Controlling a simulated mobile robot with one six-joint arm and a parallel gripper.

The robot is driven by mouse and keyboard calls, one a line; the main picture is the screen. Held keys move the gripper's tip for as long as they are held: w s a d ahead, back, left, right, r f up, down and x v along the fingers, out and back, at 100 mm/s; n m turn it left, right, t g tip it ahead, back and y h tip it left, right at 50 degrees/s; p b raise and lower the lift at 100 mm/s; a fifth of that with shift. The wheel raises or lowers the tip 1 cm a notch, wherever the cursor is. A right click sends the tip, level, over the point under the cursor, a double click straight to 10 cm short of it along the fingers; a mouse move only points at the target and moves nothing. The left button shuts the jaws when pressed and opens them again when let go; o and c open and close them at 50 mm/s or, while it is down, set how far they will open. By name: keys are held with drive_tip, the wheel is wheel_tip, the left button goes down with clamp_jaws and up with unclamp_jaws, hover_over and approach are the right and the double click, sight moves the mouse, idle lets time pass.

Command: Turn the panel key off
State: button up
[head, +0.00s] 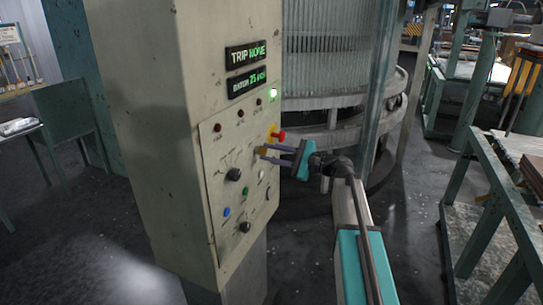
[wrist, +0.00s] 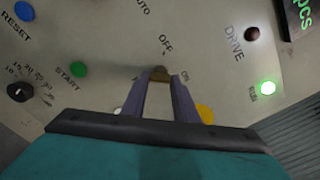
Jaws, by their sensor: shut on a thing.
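The panel key (head: 262,150) is a small brass-coloured piece on the front of the grey control panel (head: 212,165). In the wrist view the key (wrist: 160,73) sits between my fingertips, near the printed OFF and ON labels. My gripper (head: 263,154) reaches it from the right, and its two purple fingers are shut on the key. In the wrist view my gripper (wrist: 160,80) covers part of the key, so its exact angle is hard to tell. A green lamp (wrist: 268,88) by the RUN label is lit.
A red stop button (head: 278,135) on yellow stands just above my gripper. A black knob (head: 233,174), a green button (head: 245,191) and a blue button (head: 226,212) lie below. A glass-tube machine (head: 325,60) stands behind. Floor right of the panel is open.

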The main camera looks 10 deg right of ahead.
drive_tip(key=shift+f+n+b, duration=0.25)
drive_tip(key=shift+n+b, duration=0.05)
drive_tip(key=shift+b, duration=0.35)
drive_tip(key=n+b, duration=0.2)
drive_tip(key=b, duration=0.2)
drive_tip(key=shift+n, duration=0.3)
drive_tip(key=n+b, duration=0.6)
drive_tip(key=b, duration=0.3)
drive_tip(key=n+b, duration=0.5)
drive_tip(key=b, duration=0.2)
drive_tip(key=shift+b, duration=0.4)
drive_tip(key=n+b, duration=0.3)
drive_tip(key=shift+r, duration=0.3)
drive_tip(key=o, duration=1.1)
drive_tip(key=shift+c, duration=0.2)
